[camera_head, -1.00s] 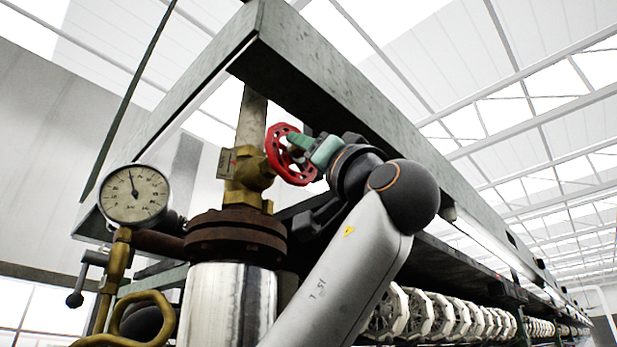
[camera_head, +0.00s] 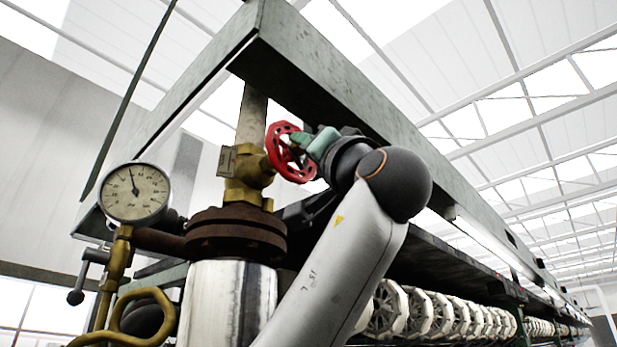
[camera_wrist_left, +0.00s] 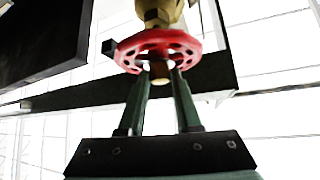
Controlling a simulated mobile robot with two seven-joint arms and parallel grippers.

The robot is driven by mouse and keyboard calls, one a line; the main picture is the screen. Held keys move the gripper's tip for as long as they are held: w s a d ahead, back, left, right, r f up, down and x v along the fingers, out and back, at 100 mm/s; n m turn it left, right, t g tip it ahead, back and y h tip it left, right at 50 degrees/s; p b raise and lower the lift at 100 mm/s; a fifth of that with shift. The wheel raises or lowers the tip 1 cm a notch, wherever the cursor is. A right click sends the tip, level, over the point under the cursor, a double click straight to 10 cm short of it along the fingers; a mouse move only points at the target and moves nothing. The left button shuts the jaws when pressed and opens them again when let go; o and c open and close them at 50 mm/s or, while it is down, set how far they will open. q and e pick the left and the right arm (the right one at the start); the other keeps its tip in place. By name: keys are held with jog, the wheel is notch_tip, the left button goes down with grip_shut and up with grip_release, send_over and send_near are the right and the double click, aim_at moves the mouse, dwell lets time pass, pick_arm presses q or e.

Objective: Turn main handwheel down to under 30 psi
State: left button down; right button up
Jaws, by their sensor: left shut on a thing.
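The red main handwheel (camera_head: 284,164) sits on a brass valve (camera_head: 243,178) below the green beam, and it also shows in the left wrist view (camera_wrist_left: 190,50). My left gripper (camera_head: 297,143) has its green fingers at the wheel's right side. In the left wrist view its two fingers (camera_wrist_left: 160,78) reach up to the rim on either side of the wheel's brass hub end, shut on the wheel. A round dial gauge (camera_head: 135,193) stands at the left. Its needle points nearly straight up, slightly left. Its figures are too small to read surely. My right gripper is out of view.
A green steel beam (camera_head: 330,90) runs close above the wheel and my wrist. A rusty flange (camera_head: 235,236) and a shiny cylinder (camera_head: 228,305) stand below the valve. Curved brass pipes (camera_head: 118,280) are at left. White reels (camera_head: 432,315) line the lower right.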

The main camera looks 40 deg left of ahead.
pick_arm(q)
jog(key=shift+s+r+m+t+h, duration=0.1)
jog(key=shift+m+t+h, duration=0.95)
jog(key=shift+m, duration=0.7)
jog(key=shift+s+r+m+t+h, duration=0.15)
jog(key=shift+m+t+h, duration=0.85)
jog(key=shift+m, duration=0.7)
jog(key=shift+s+m+t+h, duration=0.1)
jog(key=shift+m+t+h, duration=0.65)
jog(key=shift+m+h, duration=0.75)
jog(key=shift+m, duration=0.35)
jog(key=c, duration=0.6)
grip_release()
